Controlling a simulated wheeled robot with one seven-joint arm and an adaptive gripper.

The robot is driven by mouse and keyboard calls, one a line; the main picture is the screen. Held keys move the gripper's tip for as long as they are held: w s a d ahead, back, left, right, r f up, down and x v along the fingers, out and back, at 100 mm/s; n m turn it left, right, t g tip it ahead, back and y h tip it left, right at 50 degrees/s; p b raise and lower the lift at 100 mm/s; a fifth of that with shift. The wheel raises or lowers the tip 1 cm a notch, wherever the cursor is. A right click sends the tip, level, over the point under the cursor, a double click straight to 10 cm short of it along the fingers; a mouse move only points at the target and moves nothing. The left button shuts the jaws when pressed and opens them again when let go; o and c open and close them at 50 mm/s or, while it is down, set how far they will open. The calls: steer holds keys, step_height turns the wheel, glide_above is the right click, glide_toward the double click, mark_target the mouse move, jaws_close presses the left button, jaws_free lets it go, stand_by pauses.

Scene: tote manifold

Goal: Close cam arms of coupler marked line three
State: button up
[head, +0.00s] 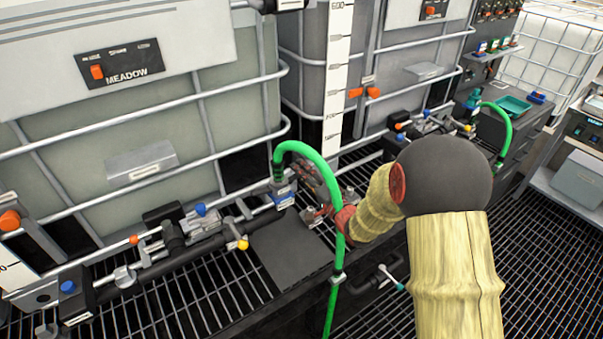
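A grey and blue hose coupler (282,192) sits on the end of the green hose (310,152) beside the MEADOW tote. Its label is too small to read, so I cannot tell whether it is line three. Its cam arms are not clear at this size. My gripper (318,190) is just right of this coupler, partly behind the looping hose. Its fingers are small and mixed with the fittings, so I cannot tell whether they are open or touch anything. A second green hose (500,122) runs to fittings at the right, with its coupler's marking unreadable.
The caged MEADOW tote (130,120) fills the left. A pipe manifold with blue, yellow and orange fittings (190,232) runs along its foot. A dark flat plate (290,250) lies below the coupler. A teal tray (514,105) stands at the right. The grated floor looks clear.

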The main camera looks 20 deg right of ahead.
mark_target(293, 177)
steer(key=shift+c, duration=1.2)
jaws_close()
steer(key=shift+s+a+r+n+b, duration=0.15)
steer(key=shift+r+n, duration=0.1)
steer(key=shift+n, duration=0.4)
steer(key=shift+w+a+r+n+b, duration=0.15)
steer(key=shift+r+n, duration=0.1)
steer(key=shift+n, duration=0.4)
steer(key=n, duration=0.2)
steer(key=r+n+b, duration=0.1)
steer(key=shift+s+a+n, duration=0.25)
steer(key=shift+a+n, duration=0.05)
steer(key=n+b, duration=0.1)
steer(key=n, duration=0.1)
steer(key=a+r+n+b, duration=0.1)
steer(key=n, duration=0.1)
steer(key=a+n+b, duration=0.1)
steer(key=shift+s+r+n, duration=0.2)
steer(key=shift+s+n, duration=0.1)
steer(key=shift+n, duration=0.1)
